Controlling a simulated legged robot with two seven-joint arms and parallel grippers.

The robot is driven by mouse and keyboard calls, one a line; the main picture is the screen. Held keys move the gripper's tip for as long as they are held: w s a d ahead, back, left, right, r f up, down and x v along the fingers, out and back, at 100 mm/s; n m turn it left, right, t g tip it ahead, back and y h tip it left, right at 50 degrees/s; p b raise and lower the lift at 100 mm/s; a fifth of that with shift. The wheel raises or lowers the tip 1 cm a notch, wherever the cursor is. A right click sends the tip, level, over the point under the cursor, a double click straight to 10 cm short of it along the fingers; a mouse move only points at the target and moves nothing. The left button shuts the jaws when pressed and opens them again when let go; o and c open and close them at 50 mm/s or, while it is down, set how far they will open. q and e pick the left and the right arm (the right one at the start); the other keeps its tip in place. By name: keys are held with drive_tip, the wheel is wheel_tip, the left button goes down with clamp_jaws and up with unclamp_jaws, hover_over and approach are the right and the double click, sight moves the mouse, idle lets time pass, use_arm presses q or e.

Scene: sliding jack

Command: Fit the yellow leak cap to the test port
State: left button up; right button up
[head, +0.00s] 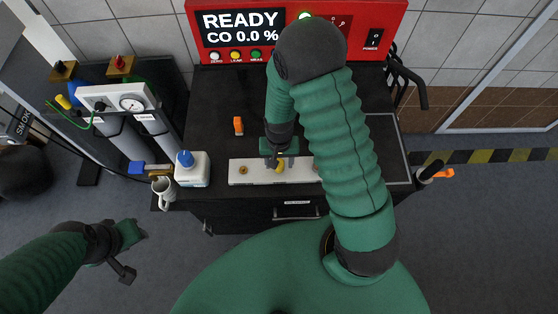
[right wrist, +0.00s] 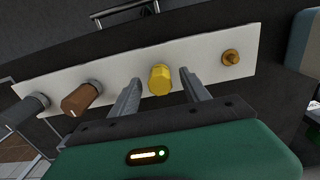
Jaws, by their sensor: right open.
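The yellow cap (right wrist: 160,80) sits on a white panel strip (right wrist: 205,45). It also shows in the head view (head: 281,165), partly covered by my right gripper. My right gripper (right wrist: 160,94) is open, with one finger on each side of the cap and a gap visible on both sides. A bare brass fitting (right wrist: 231,58), which looks like the test port, stands on the same strip, to the right of the cap in the wrist view and to its left in the head view (head: 243,170). My left gripper (head: 130,250) is open and empty, off to the lower left.
A brown knob (right wrist: 81,99) and a grey knob (right wrist: 25,110) share the strip. An orange piece (head: 238,125) is behind. The red analyser (head: 270,50) reads READY, CO 0.0 %.

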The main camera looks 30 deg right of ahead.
wheel_tip(320, 180, up, 17)
idle(0.4)
drive_tip(key=shift+f, duration=0.15)
drive_tip(key=s+a+n+t, duration=0.2)
drive_tip(key=s+a+n, duration=0.2)
drive_tip(key=n, duration=0.2)
drive_tip(key=shift+a+f+t, duration=0.15)
drive_tip(key=shift+a+t, duration=0.05)
drive_tip(key=shift+t, duration=0.1)
drive_tip(key=shift+s, duration=0.2)
drive_tip(key=shift+w, duration=0.1)
